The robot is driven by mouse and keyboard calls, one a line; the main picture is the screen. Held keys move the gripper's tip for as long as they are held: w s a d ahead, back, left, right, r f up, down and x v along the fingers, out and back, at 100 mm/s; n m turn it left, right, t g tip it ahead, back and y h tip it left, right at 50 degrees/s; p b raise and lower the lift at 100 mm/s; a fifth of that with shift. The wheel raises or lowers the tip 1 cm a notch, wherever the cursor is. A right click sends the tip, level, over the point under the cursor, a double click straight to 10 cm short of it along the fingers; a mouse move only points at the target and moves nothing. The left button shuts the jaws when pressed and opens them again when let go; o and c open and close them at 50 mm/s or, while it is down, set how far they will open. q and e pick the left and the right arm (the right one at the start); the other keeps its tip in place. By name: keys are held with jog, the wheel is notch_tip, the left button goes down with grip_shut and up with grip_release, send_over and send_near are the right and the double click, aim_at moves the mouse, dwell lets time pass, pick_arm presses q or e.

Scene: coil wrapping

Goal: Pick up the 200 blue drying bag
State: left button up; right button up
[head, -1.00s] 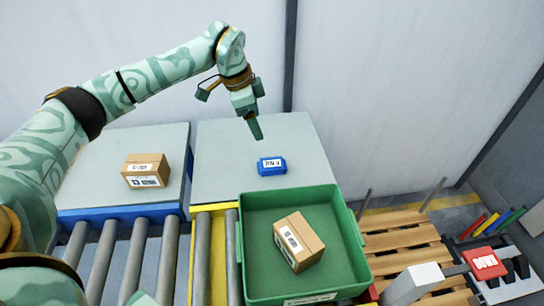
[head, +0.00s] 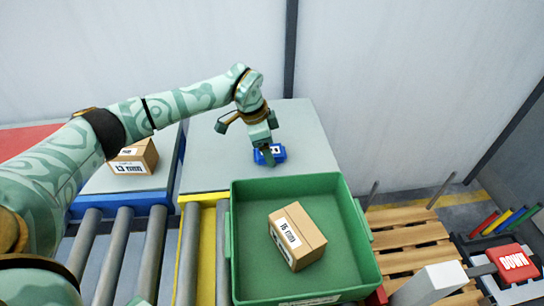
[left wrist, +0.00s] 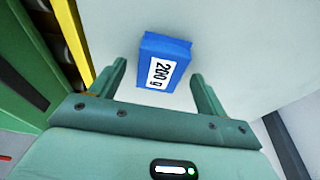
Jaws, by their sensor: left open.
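The blue drying bag (head: 278,153) lies on the grey table top behind the green bin, partly hidden by my gripper in the head view. In the left wrist view the blue bag (left wrist: 152,48) shows a white label reading 200 g. My left gripper (head: 268,158) is over the bag in the head view. In the left wrist view my left gripper (left wrist: 158,75) is open, with one finger on each side of the near end of the bag. I cannot tell how high the fingertips are above the table. My right gripper is not in view.
The green bin (head: 352,232) holds a cardboard box (head: 298,238). Another cardboard box (head: 135,158) sits on the left table, partly behind my arm. Rollers (head: 118,250) lie in front. A wooden pallet (head: 412,245) and a red DOWN button (head: 513,262) are at right.

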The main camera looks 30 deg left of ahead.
pick_arm(q)
jog(key=shift+w+d+f, duration=0.1)
jog(key=shift+f, duration=0.3)
jog(key=shift+r, duration=0.2)
jog(key=shift+c, duration=0.2)
jog(key=c, duration=1)
jog(key=shift+r, duration=0.1)
